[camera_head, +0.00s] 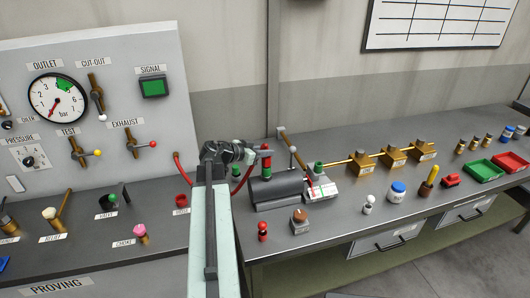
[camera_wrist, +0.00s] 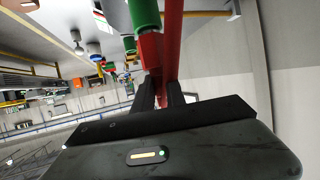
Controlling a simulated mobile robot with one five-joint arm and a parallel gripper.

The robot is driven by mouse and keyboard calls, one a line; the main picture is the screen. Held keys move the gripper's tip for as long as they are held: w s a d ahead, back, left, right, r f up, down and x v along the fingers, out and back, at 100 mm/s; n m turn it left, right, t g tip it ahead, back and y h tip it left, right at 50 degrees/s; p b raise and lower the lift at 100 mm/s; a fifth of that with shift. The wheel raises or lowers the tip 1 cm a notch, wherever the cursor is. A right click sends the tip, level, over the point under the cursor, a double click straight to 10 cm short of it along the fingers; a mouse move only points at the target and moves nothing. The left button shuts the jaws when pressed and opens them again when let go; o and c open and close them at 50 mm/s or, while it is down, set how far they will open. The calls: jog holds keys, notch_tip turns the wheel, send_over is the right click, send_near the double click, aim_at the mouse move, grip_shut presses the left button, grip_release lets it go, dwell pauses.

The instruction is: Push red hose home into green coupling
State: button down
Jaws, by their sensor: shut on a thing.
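The red hose (camera_head: 246,177) curves up from behind my arm to my gripper (camera_head: 260,150). In the wrist view my gripper (camera_wrist: 163,95) is shut on the hose's red end piece (camera_wrist: 150,52), with a red length of hose (camera_wrist: 172,40) beside it. A green cylinder, apparently the green coupling (camera_wrist: 145,14), lines up with the red end piece and looks touching or very close. I cannot tell how deep the hose sits.
A dark cylinder (camera_head: 277,190) on a base stands just beneath my gripper, with a brown-handled lever (camera_head: 295,146) behind it. Brass fittings (camera_head: 362,160) stand to the right. The gauge panel (camera_head: 95,100) rises on the left. Small parts line the bench front.

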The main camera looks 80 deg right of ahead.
jog(key=c, duration=1.3)
grip_release()
jog(key=p+v, duration=0.3)
jog(key=v, duration=0.4)
jog(key=shift+w+a, duration=0.25)
jog(key=shift+w, duration=0.05)
jog(key=shift+r, duration=0.1)
